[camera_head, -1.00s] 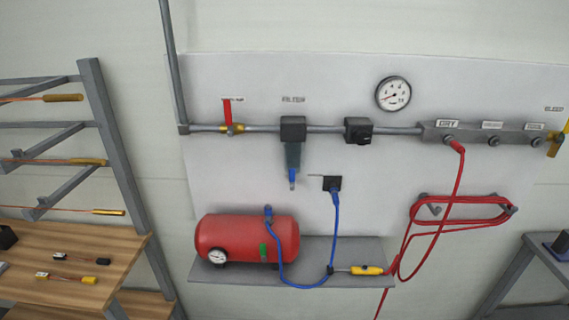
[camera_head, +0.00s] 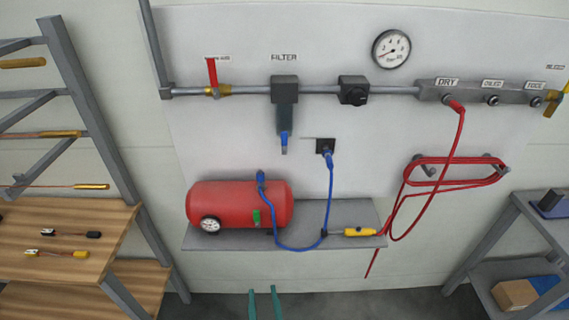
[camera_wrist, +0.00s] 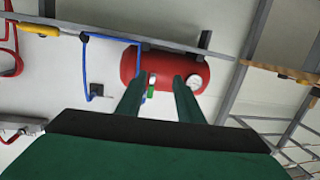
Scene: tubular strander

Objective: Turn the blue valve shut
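A red air tank (camera_head: 240,204) lies on a grey wall shelf. A blue fitting (camera_head: 261,180) stands on top of the tank, with a blue hose (camera_head: 330,200) running from it; I cannot tell whether this is the blue valve. A small green piece (camera_head: 256,217) is on the tank's front. Another blue part (camera_head: 284,141) hangs below the filter. My gripper (camera_head: 263,290) shows only its two teal fingers, below the shelf, apart and empty. In the wrist view my gripper (camera_wrist: 157,79) is open, its fingers overlapping the tank (camera_wrist: 165,66) in the picture, with no clear contact.
A grey pipe with a red-handled valve (camera_head: 212,76), a black regulator (camera_head: 353,90) and a gauge (camera_head: 391,49) runs above. Red hose (camera_head: 455,168) hangs at right. A rack with a wooden bench (camera_head: 70,245) stands left; a grey shelf unit (camera_head: 512,215) stands right.

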